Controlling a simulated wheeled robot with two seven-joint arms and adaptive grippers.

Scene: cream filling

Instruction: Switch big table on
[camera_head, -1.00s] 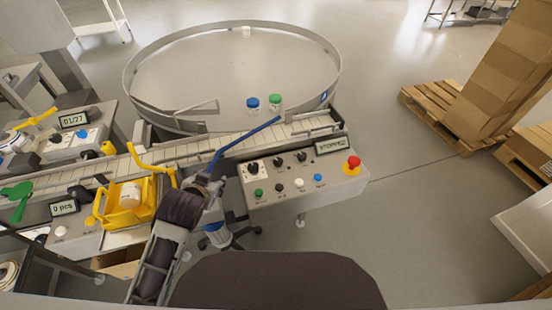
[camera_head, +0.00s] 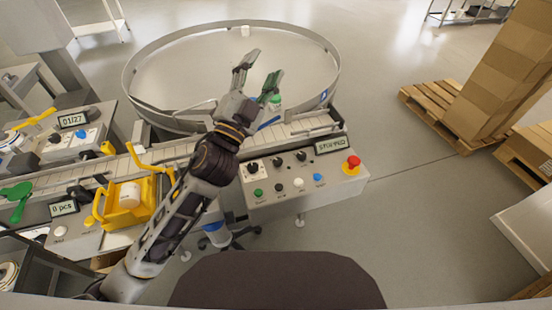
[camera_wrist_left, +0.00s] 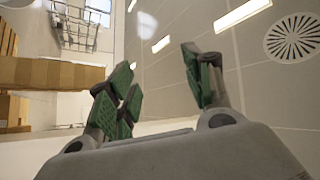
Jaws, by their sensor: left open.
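The big round table (camera_head: 180,70) with a raised metal rim stands at the back centre. The control box (camera_head: 300,205) in front of it has several knobs, a green button (camera_head: 258,192), a white button (camera_head: 298,183), a blue button (camera_head: 318,178) and a red emergency button (camera_head: 353,162) on yellow. Its display (camera_head: 330,146) reads STOPPED. My left gripper (camera_head: 264,64) is open and empty, raised in front of the table, above and left of the box. In the left wrist view the open fingers (camera_wrist_left: 155,72) point upward with nothing between them. My right gripper is not in view.
A conveyor (camera_head: 300,128) runs between the table and the box. A yellow holder (camera_head: 128,208) with a white jar sits at left. Pallets with boxes (camera_head: 500,90) stand at right; floor between is clear.

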